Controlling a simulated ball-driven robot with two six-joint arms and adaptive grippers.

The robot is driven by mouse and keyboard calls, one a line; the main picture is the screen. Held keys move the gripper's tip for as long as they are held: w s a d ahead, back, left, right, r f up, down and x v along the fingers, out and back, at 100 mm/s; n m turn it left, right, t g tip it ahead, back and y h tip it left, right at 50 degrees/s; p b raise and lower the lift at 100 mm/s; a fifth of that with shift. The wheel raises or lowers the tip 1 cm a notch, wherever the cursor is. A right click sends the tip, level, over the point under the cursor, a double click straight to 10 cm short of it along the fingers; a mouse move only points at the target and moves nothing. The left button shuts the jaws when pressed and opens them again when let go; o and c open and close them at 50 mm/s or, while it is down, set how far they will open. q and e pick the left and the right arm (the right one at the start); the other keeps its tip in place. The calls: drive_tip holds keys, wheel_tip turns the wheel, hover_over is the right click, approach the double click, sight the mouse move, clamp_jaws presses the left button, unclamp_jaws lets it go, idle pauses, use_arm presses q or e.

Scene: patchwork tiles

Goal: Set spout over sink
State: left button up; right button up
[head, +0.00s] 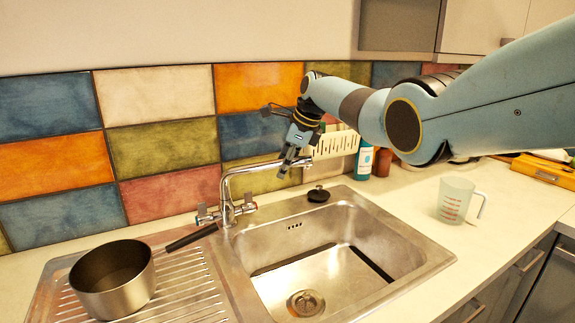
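My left gripper is not in view.
A saucepan (113,279) stands on the drainboard, its handle reaching toward the tap. A black stopper (318,194) lies on the back rim. A measuring cup (455,200) stands right of the sink. Bottles (364,161) and a cream rack (335,144) are behind my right arm.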

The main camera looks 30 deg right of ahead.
drive_tip(key=shift+d, duration=0.15)
drive_tip(key=shift+r, duration=0.1)
drive_tip(key=v, duration=1.1)
drive_tip(key=shift+r, duration=0.3)
drive_tip(key=shift+s+f, duration=0.1)
drive_tip(key=shift+s, duration=0.1)
